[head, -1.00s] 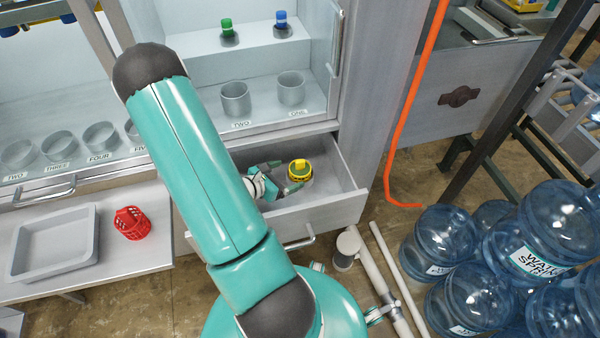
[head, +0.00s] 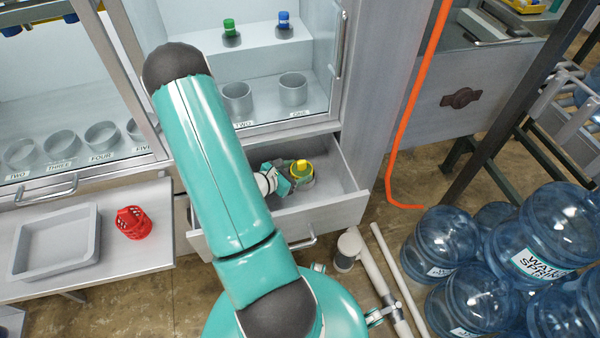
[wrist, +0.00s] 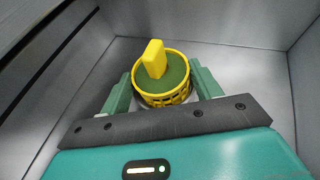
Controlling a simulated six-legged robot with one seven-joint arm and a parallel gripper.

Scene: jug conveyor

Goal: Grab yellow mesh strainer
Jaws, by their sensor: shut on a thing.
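The yellow mesh strainer (head: 301,169) is inside the open drawer (head: 335,208). It is a round yellow mesh basket with a dark green inside and an upright yellow tab. It also shows in the wrist view (wrist: 162,73), upright between the two green fingers. My gripper (head: 291,178) reaches into the drawer and is shut on the strainer, one finger on each side, also seen in the wrist view (wrist: 160,90). The strainer's underside is hidden, so I cannot tell whether it touches the drawer floor.
The drawer's grey walls surround my gripper closely. A red strainer (head: 132,223) and a grey tray (head: 55,242) are on the left counter. Blue water jugs (head: 470,280) stand at right. A cabinet with numbered cups (head: 293,90) is above, and an orange hose (head: 402,125) hangs beside it.

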